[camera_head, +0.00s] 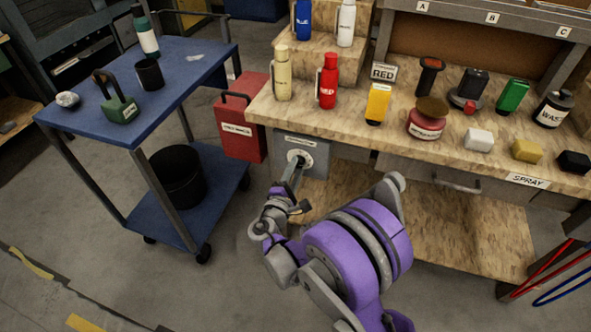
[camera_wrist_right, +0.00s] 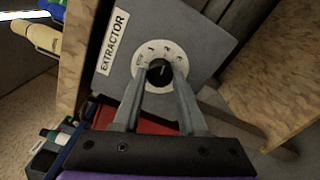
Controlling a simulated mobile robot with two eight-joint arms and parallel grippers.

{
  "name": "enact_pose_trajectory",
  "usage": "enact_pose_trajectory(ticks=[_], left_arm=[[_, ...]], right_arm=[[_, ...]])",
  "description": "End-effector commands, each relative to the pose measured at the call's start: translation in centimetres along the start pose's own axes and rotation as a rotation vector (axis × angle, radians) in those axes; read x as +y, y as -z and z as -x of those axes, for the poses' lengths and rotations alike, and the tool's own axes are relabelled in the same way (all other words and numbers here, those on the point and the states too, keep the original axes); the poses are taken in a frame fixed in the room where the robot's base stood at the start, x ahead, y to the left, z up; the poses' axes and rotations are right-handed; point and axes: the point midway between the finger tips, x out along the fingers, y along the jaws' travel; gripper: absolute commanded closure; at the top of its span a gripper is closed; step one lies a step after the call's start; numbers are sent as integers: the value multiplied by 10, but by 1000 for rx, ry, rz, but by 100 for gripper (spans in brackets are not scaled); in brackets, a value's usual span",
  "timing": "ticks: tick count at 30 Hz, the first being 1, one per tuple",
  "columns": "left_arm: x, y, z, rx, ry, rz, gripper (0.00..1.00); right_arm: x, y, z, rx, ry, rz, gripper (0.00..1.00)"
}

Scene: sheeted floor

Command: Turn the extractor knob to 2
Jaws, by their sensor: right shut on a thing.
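The extractor panel (camera_wrist_right: 184,30) is a grey plate labelled EXTRACTOR, fixed below the workbench top; it also shows in the head view (camera_head: 316,150). Its black knob (camera_wrist_right: 159,72) sits in a pale round dial (camera_wrist_right: 158,52) with small numbers that are hard to read. My right gripper (camera_wrist_right: 160,80) is shut on the knob, one finger on each side. In the head view my right gripper (camera_head: 295,168) reaches the dial from the front and hides most of it. The exact number that the knob points to cannot be told. My left gripper is not in view.
The wooden workbench (camera_head: 350,110) above holds bottles, blocks and a red jar (camera_head: 426,122). A red metal box (camera_head: 240,130) stands left of the panel. A blue cart (camera_head: 130,100) stands further left, with grey floor between it and my arm.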

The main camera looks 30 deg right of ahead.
Motion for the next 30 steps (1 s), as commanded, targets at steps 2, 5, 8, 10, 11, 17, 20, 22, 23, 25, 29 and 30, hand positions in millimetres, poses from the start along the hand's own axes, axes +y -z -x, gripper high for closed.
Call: enact_pose_trajectory(ticks=[2,5,8,10,11,17,20,22,23,25,29,30], left_arm=[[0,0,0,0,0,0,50],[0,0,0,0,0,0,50],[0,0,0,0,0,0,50],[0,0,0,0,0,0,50],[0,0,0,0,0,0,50],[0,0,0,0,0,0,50],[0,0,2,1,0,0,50],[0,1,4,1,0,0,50],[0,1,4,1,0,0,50],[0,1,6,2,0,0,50],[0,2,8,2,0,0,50],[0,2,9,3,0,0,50]], right_arm=[[0,0,0,2,1,-1,57],[0,0,0,2,1,0,39],[0,0,0,1,1,0,29],[0,0,0,1,1,0,29],[0,0,0,1,1,0,29],[0,0,3,1,0,0,29],[1,1,14,4,0,0,29],[1,1,27,5,-1,-1,29],[1,1,33,5,-1,-1,29],[1,1,48,6,-1,-2,29],[1,1,74,5,0,-1,29],[1,1,81,5,0,0,29]])
